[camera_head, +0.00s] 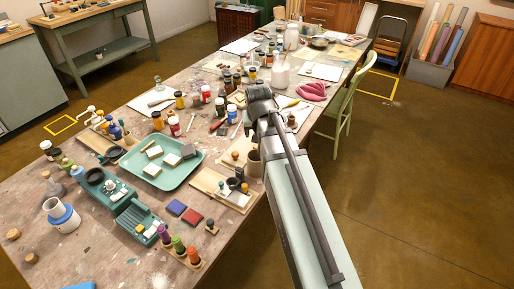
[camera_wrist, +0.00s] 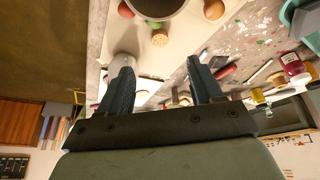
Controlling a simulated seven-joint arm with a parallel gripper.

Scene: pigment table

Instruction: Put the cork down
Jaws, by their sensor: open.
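In the wrist view my gripper (camera_wrist: 158,75) is open, with its two dark fingers apart and nothing between them. A small tan, speckled cork (camera_wrist: 160,39) shows beyond the fingertips, in line with the gap between them and apart from both. It is beside a round, dark-rimmed vessel (camera_wrist: 155,8), which the top of the picture cuts off. In the head view my arm covers part of the table's right side, and I cannot make out the fingers there. Two cork-like stoppers (camera_head: 13,234) are at the table's left edge.
The long, paint-stained table (camera_head: 100,265) is crowded with jars and tools. A teal tray (camera_head: 192,180) holds several blocks. A brown mug (camera_head: 254,164) is close to my arm. A green chair (camera_head: 345,105) stands at the right side. The floor at right is clear.

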